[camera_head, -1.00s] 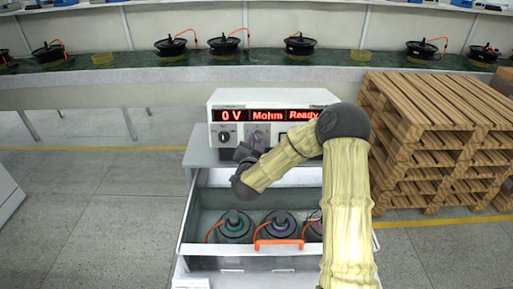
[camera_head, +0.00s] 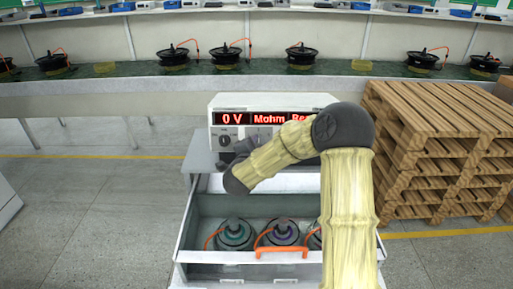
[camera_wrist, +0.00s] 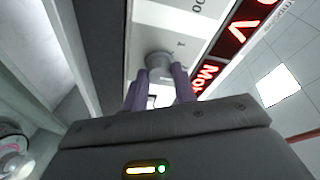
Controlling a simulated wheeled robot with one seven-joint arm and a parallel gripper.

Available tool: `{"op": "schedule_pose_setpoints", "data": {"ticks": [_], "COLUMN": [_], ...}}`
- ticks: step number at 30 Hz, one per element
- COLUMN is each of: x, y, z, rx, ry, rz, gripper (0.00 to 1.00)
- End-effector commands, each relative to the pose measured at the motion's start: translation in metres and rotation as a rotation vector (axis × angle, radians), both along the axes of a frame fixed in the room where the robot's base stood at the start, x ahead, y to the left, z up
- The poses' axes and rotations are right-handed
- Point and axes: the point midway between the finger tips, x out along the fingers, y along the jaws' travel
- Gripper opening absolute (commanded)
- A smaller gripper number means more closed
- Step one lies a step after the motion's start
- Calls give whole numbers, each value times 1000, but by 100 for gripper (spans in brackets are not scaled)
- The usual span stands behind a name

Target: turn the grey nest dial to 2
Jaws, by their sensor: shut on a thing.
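A grey dial (camera_wrist: 158,62) sticks out of the white panel of the tester (camera_head: 215,104), beside printed marks including a "1". In the wrist view, the two purple-grey fingers of my gripper (camera_wrist: 160,82) are closed around it from both sides. The fingers hide part of the dial, and I cannot tell which mark it points to. In the head view my gripper (camera_head: 243,148) is at the tester's front, mostly hidden by my arm. A darker knob (camera_head: 224,140) shows to its left. The red display (camera_head: 255,119) reads "0 V", "Mohm" and a partly covered word.
An open drawer (camera_head: 205,205) below the tester holds several motors, including a teal-topped one (camera_head: 234,233), with an orange handle (camera_head: 282,252) at its front. Stacked wooden pallets (camera_head: 435,140) stand close on the right. A long bench (camera_head: 120,90) with black motors runs behind. The left floor is clear.

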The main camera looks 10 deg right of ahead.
Motion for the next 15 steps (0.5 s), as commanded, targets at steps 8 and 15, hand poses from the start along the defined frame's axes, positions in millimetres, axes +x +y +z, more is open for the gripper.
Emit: {"op": "schedule_pose_setpoints", "data": {"ticks": [8, 15], "x": [0, 0], "y": [0, 0], "z": [-1, -1], "rx": [2, 1], "ry": [2, 2], "rz": [1, 1], "gripper": [5, 49]}}
